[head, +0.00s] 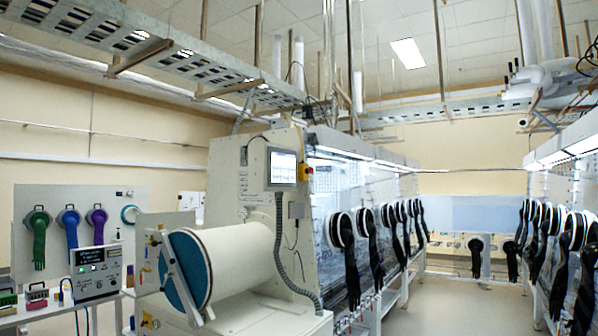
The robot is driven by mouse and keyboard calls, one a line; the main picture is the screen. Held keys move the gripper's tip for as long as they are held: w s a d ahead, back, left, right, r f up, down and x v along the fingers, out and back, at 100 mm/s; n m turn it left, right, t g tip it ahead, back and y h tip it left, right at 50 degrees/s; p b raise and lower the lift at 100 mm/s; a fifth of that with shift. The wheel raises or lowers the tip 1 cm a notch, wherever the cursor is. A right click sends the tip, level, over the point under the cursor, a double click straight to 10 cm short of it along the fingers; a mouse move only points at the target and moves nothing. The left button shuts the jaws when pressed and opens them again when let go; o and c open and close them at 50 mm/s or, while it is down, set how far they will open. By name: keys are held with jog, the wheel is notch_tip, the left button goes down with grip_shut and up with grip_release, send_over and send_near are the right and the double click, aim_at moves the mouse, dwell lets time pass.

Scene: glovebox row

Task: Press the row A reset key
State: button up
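No key that I can read as the row A reset key shows in the head view; any such label is too small to tell. A control panel with a lit screen (282,166) is mounted on the near end of the left glovebox row (250,190). A small yellow box with a red button (304,172) sits at its right edge. A grey instrument (96,272) with a dark display and small controls stands on a bench at the left. My gripper is not in view.
A large white cylindrical chamber with a blue end (215,265) juts out in front of the left row. Black gloves (376,260) hang along the aisle. A second glovebox row (565,190) stands at the right. The aisle floor (455,305) between the rows is clear.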

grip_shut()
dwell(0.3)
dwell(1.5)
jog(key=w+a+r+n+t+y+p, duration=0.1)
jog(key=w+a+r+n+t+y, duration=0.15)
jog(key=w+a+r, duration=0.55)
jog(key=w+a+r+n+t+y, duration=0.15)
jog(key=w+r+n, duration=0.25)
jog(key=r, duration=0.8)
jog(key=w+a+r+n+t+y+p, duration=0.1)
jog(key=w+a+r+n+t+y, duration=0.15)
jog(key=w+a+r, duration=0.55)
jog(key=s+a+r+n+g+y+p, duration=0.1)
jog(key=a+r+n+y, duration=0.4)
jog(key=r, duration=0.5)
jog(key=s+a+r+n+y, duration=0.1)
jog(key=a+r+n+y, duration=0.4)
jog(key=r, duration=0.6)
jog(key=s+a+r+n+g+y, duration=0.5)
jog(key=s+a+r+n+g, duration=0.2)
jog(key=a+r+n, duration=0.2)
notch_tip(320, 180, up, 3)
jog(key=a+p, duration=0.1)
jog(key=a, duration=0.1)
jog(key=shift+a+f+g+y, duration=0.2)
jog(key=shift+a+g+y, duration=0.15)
